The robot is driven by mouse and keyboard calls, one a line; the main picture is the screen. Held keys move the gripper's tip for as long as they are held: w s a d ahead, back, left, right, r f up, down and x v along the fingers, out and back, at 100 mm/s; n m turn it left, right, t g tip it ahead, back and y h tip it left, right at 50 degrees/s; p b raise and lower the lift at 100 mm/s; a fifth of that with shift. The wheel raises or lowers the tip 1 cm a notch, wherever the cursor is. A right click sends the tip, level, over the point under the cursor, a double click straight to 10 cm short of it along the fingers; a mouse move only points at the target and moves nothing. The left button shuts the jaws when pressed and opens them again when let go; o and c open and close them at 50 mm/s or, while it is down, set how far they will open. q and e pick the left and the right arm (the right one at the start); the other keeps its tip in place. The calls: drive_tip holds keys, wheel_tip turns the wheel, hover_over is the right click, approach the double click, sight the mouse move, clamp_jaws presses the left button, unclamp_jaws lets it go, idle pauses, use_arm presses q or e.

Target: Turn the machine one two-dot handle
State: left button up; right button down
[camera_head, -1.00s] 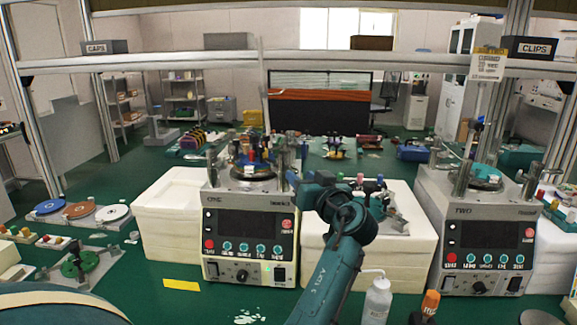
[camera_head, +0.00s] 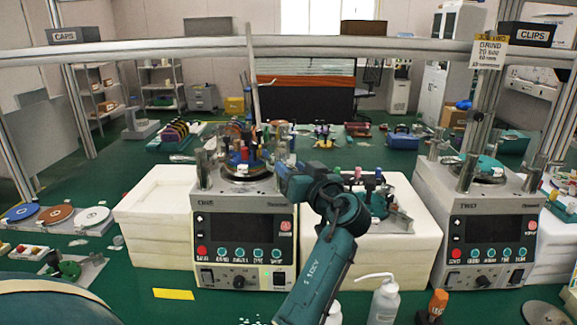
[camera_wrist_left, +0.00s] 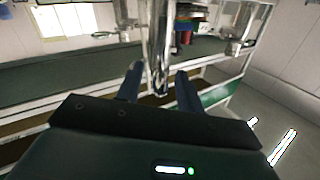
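Machine one (camera_head: 243,232), a grey box with a dark panel and several buttons, stands left of centre in the head view. Its top carries a round plate with coloured parts and metal posts (camera_head: 208,170). My left gripper (camera_head: 284,172) is at the right rear side of this top; its fingers are hard to make out there. In the left wrist view its two dark fingers (camera_wrist_left: 158,88) are apart, with a shiny metal post (camera_wrist_left: 157,45) between them and gaps visible. I cannot make out a two-dot mark on any handle. My right gripper is not in view.
Machine two (camera_head: 484,235) stands to the right, with white foam blocks (camera_head: 160,220) beside the machines. A wash bottle (camera_head: 383,300) and an orange-capped bottle (camera_head: 436,305) stand in front. A yellow strip (camera_head: 173,294) lies on the green bench. A metal rail (camera_head: 300,47) crosses above.

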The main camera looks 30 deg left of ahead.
use_arm(q)
drive_tip(key=shift+c, duration=0.3)
clamp_jaws()
idle(0.3)
